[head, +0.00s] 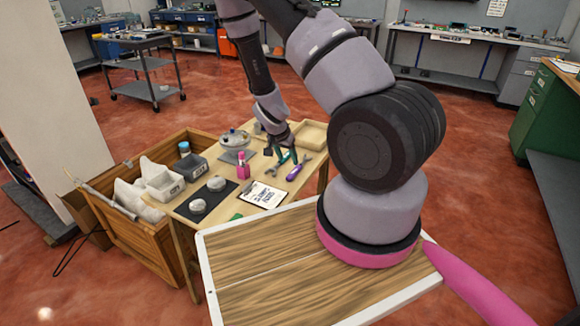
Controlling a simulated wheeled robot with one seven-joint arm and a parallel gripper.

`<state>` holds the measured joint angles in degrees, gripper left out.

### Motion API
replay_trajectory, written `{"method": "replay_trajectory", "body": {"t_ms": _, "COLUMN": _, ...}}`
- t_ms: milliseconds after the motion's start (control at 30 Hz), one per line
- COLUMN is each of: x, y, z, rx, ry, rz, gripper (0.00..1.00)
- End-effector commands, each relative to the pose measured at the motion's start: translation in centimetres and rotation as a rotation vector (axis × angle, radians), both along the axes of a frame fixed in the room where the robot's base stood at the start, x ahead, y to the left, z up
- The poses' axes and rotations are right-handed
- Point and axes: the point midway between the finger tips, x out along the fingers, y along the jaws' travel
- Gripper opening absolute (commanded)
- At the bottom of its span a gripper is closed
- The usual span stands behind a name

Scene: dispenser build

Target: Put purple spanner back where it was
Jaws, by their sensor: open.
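The purple spanner (295,172) lies near the right side of the small wooden table (240,216), right of the white printed card. It looks small here, and its far end is close to a green-handled tool (280,160). My gripper (281,150) is open and hangs over the table just beyond the spanner, above the green-handled tool. I see nothing held between the fingers. I cannot tell whether a finger touches either tool.
A wooden crate (150,250) stands left.

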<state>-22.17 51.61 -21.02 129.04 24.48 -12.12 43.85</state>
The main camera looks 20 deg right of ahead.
Motion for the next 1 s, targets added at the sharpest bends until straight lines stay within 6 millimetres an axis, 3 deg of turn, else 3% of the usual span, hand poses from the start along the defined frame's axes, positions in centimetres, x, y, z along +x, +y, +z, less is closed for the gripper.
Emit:
{"method": "replay_trajectory", "body": {"t_ms": 200, "x": -0.7, "y": 1.0, "z": 2.9, "rx": 0.0, "ry": -0.001, "rz": 0.003, "gripper": 0.59}}
{"method": "replay_trajectory", "body": {"t_ms": 467, "x": -0.9, "y": 1.2, "z": 3.7, "rx": 0.004, "ry": 0.0, "rz": -0.001, "gripper": 0.59}}
{"method": "replay_trajectory", "body": {"t_ms": 567, "x": -0.7, "y": 1.8, "z": 4.9, "rx": 0.03, "ry": -0.005, "rz": 0.003, "gripper": 0.59}}
{"method": "replay_trajectory", "body": {"t_ms": 667, "x": -0.3, "y": 2.9, "z": 7.9, "rx": 0.088, "ry": -0.015, "rz": 0.014, "gripper": 0.59}}
{"method": "replay_trajectory", "body": {"t_ms": 833, "x": -0.3, "y": 5.2, "z": 15.6, "rx": 0.215, "ry": -0.044, "rz": 0.071, "gripper": 0.59}}
{"method": "replay_trajectory", "body": {"t_ms": 1000, "x": -1.8, "y": 6.7, "z": 23.8, "rx": 0.309, "ry": -0.086, "rz": 0.163, "gripper": 0.59}}
